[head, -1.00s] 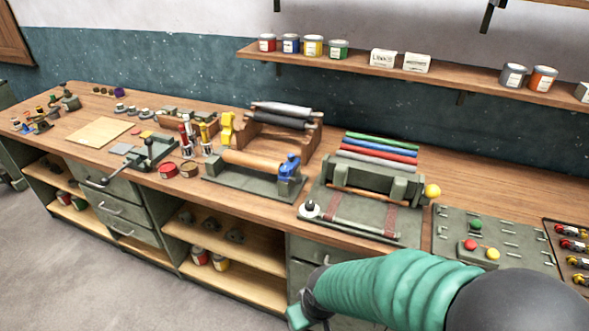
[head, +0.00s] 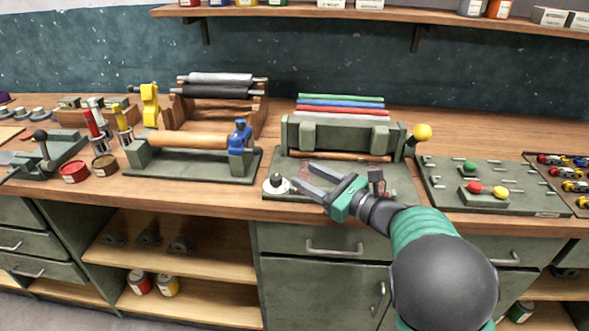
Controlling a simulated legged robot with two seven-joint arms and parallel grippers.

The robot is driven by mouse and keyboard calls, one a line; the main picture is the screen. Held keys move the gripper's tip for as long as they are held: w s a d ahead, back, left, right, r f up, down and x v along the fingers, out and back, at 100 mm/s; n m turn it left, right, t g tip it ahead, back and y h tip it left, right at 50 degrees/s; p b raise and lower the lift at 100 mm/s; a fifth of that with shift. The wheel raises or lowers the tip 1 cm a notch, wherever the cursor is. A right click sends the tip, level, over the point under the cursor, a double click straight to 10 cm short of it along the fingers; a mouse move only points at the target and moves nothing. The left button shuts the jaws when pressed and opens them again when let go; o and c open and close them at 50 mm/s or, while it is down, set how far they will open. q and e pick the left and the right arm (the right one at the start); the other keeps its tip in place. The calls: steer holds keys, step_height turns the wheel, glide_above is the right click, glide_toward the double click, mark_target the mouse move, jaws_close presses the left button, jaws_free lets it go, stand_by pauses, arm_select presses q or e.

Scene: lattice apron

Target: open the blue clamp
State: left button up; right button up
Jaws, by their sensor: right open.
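The blue clamp (head: 240,139) sits on the right-hand post of a green stand, at the right end of a wooden roller (head: 188,140). My right gripper (head: 300,177) is open and empty. Its fingers point left, in front of the press, to the right of the blue clamp and apart from it. My left gripper is not in view.
A press with a yellow knob (head: 422,131) and a white-topped round knob (head: 276,184) stands right of the roller stand. A button panel (head: 487,187) is farther right. Red and brown tins (head: 75,172) and tools stand at left. A shelf (head: 380,13) hangs above.

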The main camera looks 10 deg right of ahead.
mark_target(260, 153)
steer(key=shift+s+f+n+y, duration=0.15)
steer(key=shift+n+y, duration=0.15)
steer(key=shift+n, duration=0.4)
steer(key=shift+w+a+r, duration=0.15)
steer(key=shift+w+r, duration=0.05)
steer(key=x, duration=1.5)
steer(key=shift+a+p, duration=0.2)
steer(key=shift+p, duration=0.1)
steer(key=shift+w+f, duration=0.1)
steer(key=shift+w, duration=0.25)
steer(key=shift+a, duration=0.15)
steer(key=c, duration=0.6)
jaws_close()
